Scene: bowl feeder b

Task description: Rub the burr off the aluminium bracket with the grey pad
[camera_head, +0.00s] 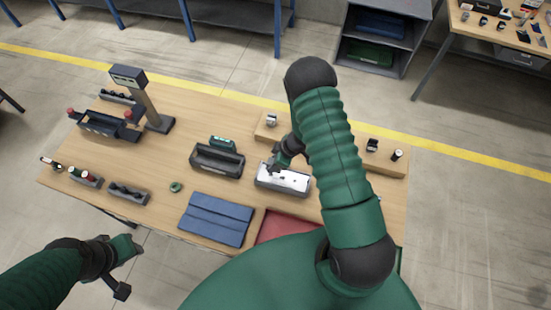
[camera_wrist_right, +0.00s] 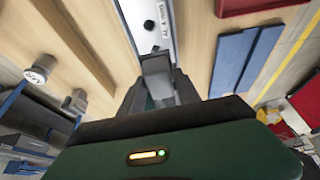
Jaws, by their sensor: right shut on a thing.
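The aluminium bracket appears as a bright pale plate (camera_head: 290,183) in a grey holder right of the table's middle. In the right wrist view the pale surface (camera_wrist_right: 141,12) shows dark round spots and small lettering. My right gripper (camera_head: 273,165) is over the bracket's left end, pointing down. It is shut on a grey block (camera_wrist_right: 157,76), which looks like the grey pad. I cannot tell whether the pad touches the bracket, and no burr can be made out. My left gripper (camera_head: 127,247) is off the table's front left edge; its fingers are too unclear to judge.
A dark grey caddy (camera_head: 217,161) stands left of the bracket. A blue folded mat (camera_head: 216,219) and a red tray (camera_head: 284,228) lie in front. A post with a display (camera_head: 128,76) stands back left. A raised wooden ledge (camera_head: 384,158) with small parts runs behind.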

